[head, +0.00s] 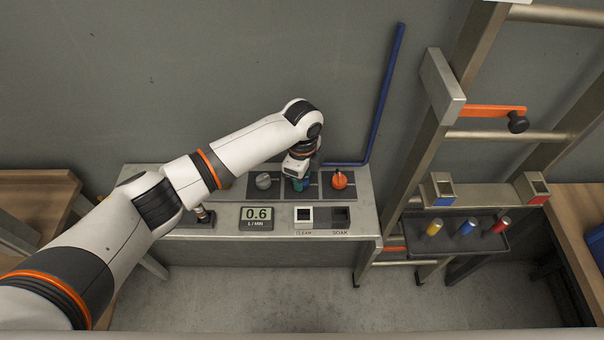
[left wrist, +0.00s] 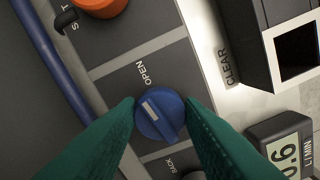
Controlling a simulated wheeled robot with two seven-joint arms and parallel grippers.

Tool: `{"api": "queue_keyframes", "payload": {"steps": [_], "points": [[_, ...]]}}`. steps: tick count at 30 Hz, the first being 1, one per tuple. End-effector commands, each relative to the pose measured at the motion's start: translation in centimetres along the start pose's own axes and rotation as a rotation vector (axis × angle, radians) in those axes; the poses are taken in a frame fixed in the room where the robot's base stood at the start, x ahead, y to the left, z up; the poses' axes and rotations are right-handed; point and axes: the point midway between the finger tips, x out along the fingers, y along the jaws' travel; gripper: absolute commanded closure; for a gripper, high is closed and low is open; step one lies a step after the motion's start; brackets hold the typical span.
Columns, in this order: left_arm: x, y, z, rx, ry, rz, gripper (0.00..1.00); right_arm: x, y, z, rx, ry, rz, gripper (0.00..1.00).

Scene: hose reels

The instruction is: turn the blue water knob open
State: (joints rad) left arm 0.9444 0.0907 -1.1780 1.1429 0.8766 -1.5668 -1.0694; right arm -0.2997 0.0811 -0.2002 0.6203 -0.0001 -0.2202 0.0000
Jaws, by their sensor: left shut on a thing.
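The blue water knob (left wrist: 160,115) sits on a dark panel, with a pale pointer mark on its face and the word OPEN printed beside it. In the left wrist view the two green fingers of my left gripper (left wrist: 160,118) are closed on its opposite sides. In the head view my left gripper (head: 297,182) reaches down to the panel between a grey knob (head: 263,181) and an orange knob (head: 339,180), mostly hiding the blue knob. A display (head: 256,218) on the bench reads 0.6 L/MIN. My right gripper is in neither view.
A blue pipe (head: 382,95) runs down the wall to the bench. Switch boxes marked CLEAR and SOAK (head: 322,217) stand at the bench front. A metal ladder frame (head: 440,140) and a dark tray (head: 465,238) with coloured pegs stand to the right.

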Motion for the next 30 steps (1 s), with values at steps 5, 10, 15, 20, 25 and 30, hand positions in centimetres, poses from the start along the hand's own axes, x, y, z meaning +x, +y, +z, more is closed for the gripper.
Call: {"api": "queue_keyframes", "payload": {"steps": [5, 10, 15, 20, 25, 30], "points": [[-0.02, 0.00, 0.07, 0.095, -0.002, 0.001, 0.89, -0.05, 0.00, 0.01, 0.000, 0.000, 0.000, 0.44], [-0.02, -0.02, 0.08, 0.149, -0.002, 0.001, 0.89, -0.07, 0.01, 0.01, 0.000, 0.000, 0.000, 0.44], [-0.02, -0.02, 0.09, 0.175, -0.002, 0.001, 0.89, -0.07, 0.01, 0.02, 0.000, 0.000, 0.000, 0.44], [-0.02, -0.02, 0.10, 0.180, -0.002, 0.001, 0.89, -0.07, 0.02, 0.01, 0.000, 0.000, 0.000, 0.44], [-0.02, -0.03, 0.10, 0.180, -0.002, 0.001, 0.89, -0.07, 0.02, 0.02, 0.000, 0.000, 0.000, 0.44], [-0.02, -0.03, 0.09, 0.180, -0.002, 0.001, 0.51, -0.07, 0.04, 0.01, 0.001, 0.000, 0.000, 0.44]]}}
